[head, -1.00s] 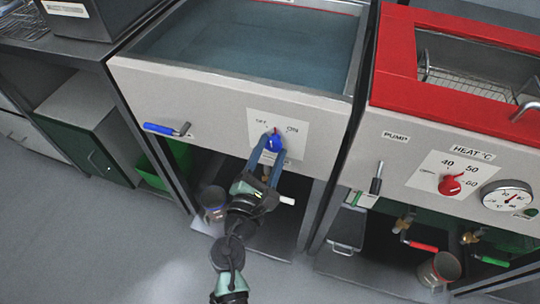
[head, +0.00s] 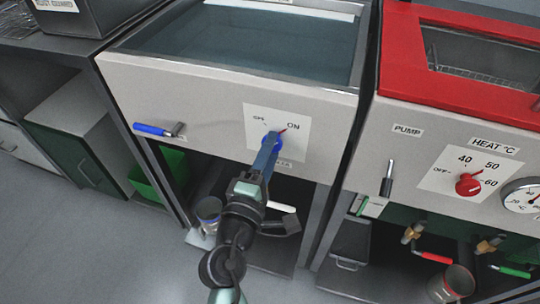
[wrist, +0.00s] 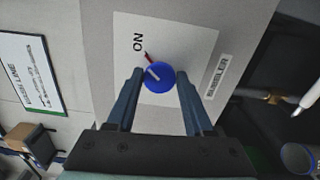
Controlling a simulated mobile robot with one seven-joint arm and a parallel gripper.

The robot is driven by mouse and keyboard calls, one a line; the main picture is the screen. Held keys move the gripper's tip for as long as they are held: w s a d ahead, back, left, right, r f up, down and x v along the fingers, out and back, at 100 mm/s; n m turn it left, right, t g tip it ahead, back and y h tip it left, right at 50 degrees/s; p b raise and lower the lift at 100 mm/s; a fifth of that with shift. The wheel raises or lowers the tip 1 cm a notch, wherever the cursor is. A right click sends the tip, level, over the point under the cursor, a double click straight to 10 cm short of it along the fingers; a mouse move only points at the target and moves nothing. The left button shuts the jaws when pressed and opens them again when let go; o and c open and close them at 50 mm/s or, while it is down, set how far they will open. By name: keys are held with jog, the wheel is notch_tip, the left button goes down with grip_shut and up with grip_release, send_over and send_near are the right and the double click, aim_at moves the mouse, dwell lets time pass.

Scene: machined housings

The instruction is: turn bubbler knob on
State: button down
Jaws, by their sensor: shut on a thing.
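The blue bubbler knob (head: 271,141) is on a white label plate (head: 290,120) on the front of the left tank, with OFF at its left and ON at its right. Its red pointer is turned towards ON in the head view. In the wrist view the knob (wrist: 160,77) sits between my fingertips, and the red pointer is directed at the ON lettering. My gripper (head: 268,152) is shut on the knob from the front. In the wrist view my gripper (wrist: 158,82) has a finger at each side of the knob. The fingers partly hide the knob in the head view.
A blue-handled lever (head: 152,129) sticks out left of the plate. The red-rimmed tank (head: 400,60) at the right has a red heat knob (head: 468,184), a black lever (head: 387,180) and a gauge (head: 522,196). Pipes and buckets stand below the tanks.

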jog(key=shift+m, duration=0.5)
jog(key=shift+c, duration=1.6)
grip_release()
jog(key=v, duration=1.3)
jog(key=shift+b, duration=0.35)
jog(key=shift+r, duration=0.1)
